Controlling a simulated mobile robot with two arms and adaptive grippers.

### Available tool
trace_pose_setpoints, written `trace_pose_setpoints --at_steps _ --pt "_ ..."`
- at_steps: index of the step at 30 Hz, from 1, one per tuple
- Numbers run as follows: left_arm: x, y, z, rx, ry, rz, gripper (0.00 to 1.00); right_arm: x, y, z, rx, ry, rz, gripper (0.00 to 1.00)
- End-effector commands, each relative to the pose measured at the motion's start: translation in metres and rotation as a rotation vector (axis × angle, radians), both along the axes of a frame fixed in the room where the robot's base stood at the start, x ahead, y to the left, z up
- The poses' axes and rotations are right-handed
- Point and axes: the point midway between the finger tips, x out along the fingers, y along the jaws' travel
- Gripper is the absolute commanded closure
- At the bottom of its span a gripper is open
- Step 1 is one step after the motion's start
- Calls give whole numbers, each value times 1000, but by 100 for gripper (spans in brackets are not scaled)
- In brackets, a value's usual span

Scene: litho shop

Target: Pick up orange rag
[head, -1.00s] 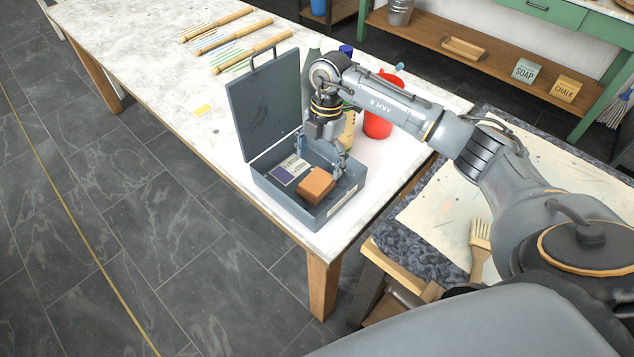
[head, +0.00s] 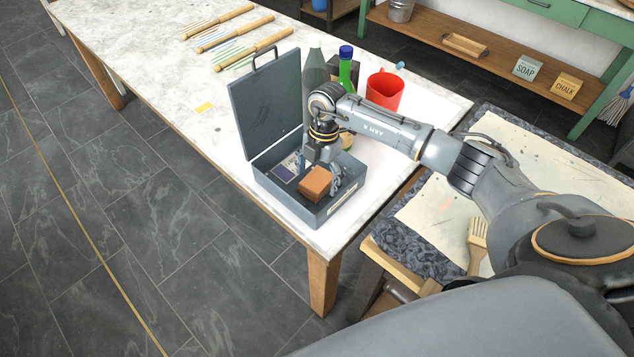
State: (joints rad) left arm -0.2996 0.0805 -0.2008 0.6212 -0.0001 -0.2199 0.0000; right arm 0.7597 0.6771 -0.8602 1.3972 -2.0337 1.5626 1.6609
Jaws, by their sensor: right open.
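The orange rag (head: 315,183) shows as a small orange-brown, block-like folded bundle inside the open grey metal box (head: 288,208). My right gripper (head: 320,174) points down into the box, just behind and over the rag. Its jaws are open, with one finger to the right of the rag; the rag and the gripper hide parts of each other. I cannot tell whether the fingers touch it. My left gripper is not in view.
A dark blue and pale packet (head: 284,173) lies in the box, partly covered by my gripper. The box's raised lid (head: 265,103) stands behind on the left. A red mug (head: 384,91), a green bottle (head: 345,70) and a grey bottle (head: 315,72) stand behind my arm.

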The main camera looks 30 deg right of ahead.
Motion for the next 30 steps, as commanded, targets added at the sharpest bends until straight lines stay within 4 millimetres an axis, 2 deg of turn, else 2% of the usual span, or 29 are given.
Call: trace_pose_setpoints --at_steps 17,25,30 --pt "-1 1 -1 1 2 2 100 0 0 -4 0 1 0 11" --pt "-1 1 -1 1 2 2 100 0 0 -4 0 1 0 64" --pt "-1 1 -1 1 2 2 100 0 0 -4 0 1 0 65"
